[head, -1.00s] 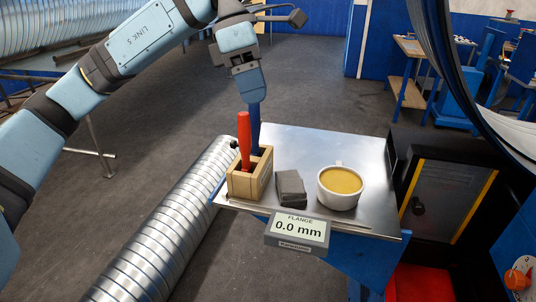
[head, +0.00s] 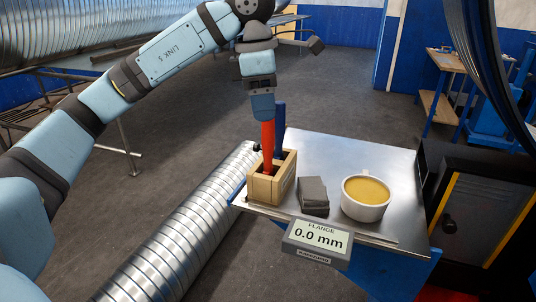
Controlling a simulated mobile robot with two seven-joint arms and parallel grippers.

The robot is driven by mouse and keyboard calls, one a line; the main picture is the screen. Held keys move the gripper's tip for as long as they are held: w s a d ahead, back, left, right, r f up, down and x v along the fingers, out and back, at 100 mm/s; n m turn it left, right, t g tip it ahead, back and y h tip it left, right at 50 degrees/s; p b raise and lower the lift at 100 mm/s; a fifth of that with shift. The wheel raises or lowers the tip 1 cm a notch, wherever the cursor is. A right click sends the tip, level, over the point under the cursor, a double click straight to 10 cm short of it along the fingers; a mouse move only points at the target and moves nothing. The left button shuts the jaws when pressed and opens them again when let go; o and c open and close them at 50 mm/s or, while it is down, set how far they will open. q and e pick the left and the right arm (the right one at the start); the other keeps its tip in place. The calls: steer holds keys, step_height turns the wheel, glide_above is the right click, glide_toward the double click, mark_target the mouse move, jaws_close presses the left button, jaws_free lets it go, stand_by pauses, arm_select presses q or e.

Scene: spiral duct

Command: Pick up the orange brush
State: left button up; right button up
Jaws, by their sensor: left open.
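A red-orange handle (head: 268,148), the only thing here that fits the orange brush, stands upright in a small wooden box (head: 265,190). Its lower end is hidden in the box. A dark blue handle (head: 279,130) stands just behind and to its right. My left gripper (head: 264,117) points down right over the top of the red-orange handle and hides its upper end. The gripper is open; I cannot tell whether the handle's top is between the fingers. My right gripper is not in view.
The metal table (head: 375,150) also bears a dark grey block (head: 312,195), a white cup of yellow-brown contents (head: 365,198) and a display (head: 316,240) reading 0.0 mm. A spiral duct (head: 185,230) lies left of the table. The table's back half is clear.

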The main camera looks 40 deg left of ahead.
mark_target(268, 131)
arm_select(q)
steer(key=f, duration=0.3)
steer(key=w+f, duration=0.1)
steer(key=f, duration=0.1)
steer(key=shift+d, duration=0.25)
steer(key=c, duration=1)
